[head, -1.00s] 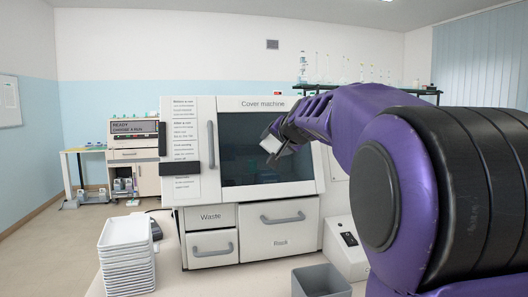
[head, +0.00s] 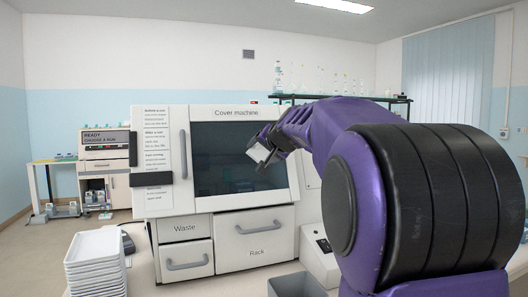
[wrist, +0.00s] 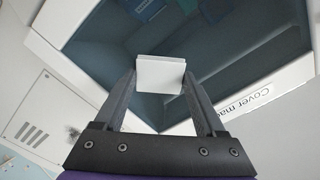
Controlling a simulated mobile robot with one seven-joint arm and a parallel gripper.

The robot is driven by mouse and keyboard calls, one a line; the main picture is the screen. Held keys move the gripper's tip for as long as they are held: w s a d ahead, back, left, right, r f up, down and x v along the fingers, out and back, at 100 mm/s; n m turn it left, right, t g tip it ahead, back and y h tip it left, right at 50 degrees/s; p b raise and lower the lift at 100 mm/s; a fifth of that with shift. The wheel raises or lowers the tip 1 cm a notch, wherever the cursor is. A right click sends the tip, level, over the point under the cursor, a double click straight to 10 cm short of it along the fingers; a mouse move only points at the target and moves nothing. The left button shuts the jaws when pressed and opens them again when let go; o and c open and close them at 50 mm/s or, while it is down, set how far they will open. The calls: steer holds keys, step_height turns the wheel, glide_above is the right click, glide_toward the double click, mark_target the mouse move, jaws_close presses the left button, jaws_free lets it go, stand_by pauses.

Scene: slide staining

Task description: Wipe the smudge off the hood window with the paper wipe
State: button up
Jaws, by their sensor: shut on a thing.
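The hood window (head: 222,160) is the dark glass front of the white cover machine, ahead of me in the head view. My gripper (head: 262,157) is in front of its right part, shut on the white paper wipe (head: 259,152). In the wrist view the wipe (wrist: 161,74) is a small pale square pad between the two fingertips, with the window glass (wrist: 225,45) behind it. I cannot tell whether the wipe touches the glass. I cannot make out a smudge on the window; my gripper and arm hide part of the right side.
A stack of white trays (head: 96,262) stands at the front left. A grey open bin (head: 298,285) and a small white device (head: 319,257) are at the lower right of the machine. The window's grey vertical handle (head: 184,154) is at its left. Glassware stands on a shelf behind.

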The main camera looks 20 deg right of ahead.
steer(key=shift+a+p, duration=0.5)
steer(key=shift+a, duration=1)
steer(key=shift+a+r+p, duration=0.15)
steer(key=shift+a+p, duration=0.8)
steer(key=shift+a, duration=0.3)
steer(key=shift+a+p, duration=0.4)
steer(key=shift+a, duration=0.3)
steer(key=shift+a+p, duration=0.75)
steer(key=shift+p, duration=0.2)
steer(key=shift+a+p, duration=0.85)
steer(key=shift+p, duration=0.2)
steer(key=shift+a+f, duration=0.2)
steer(key=shift+a, duration=0.1)
steer(key=shift+s, duration=0.1)
steer(key=p, duration=0.1)
glide_toward(221, 156)
steer(key=shift+w+f, duration=0.1)
steer(key=shift+w, duration=0.15)
